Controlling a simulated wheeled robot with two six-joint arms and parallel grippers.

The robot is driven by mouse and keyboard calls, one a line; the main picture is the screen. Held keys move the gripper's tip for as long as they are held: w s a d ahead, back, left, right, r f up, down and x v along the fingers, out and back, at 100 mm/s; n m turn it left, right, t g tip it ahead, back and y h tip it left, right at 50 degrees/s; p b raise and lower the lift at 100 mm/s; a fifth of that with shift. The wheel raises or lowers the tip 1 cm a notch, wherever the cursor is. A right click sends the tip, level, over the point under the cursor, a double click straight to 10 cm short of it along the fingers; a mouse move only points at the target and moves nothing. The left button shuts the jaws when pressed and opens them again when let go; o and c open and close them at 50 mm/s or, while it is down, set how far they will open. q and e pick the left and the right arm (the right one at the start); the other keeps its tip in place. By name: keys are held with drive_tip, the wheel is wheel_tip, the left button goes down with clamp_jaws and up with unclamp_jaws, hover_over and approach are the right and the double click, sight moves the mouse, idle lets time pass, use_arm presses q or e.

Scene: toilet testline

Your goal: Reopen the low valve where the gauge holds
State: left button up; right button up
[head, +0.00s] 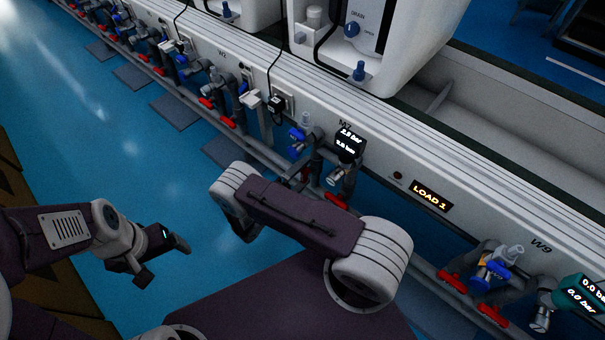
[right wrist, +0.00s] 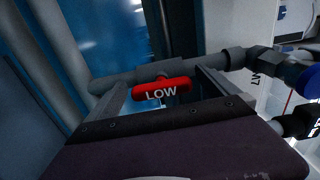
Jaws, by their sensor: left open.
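In the right wrist view, a red handle marked LOW (right wrist: 162,90) sits on a grey pipe (right wrist: 115,82), lying roughly along it. My right gripper (right wrist: 163,79) is open, one finger on each side of the handle, with visible gaps. In the head view that gripper is mostly hidden by my own forearm, near station M7. The M7 gauge (head: 349,139) is lit; its upper line seems to read 2.8 bar and the lower 0.0 bar, though small. Another red handle (head: 336,201) shows below it. My left gripper (head: 161,258) is open and empty over the blue floor.
A blue valve knob (head: 297,135) is at M7. A LOAD 1 sign (head: 431,197) is on the white bench front. At W9, a gauge (head: 584,294) reads 0.0 bar beside red handles (head: 453,281). More valve stations line the bench at left. The blue floor (head: 130,200) is open.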

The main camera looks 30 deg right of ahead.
drive_tip(key=shift+a+r, duration=0.1)
drive_tip(key=shift+a, duration=0.15)
drive_tip(key=p+v, duration=0.2)
drive_tip(key=v, duration=0.6)
drive_tip(key=shift+s+a, duration=0.2)
drive_tip(key=shift+a, duration=0.05)
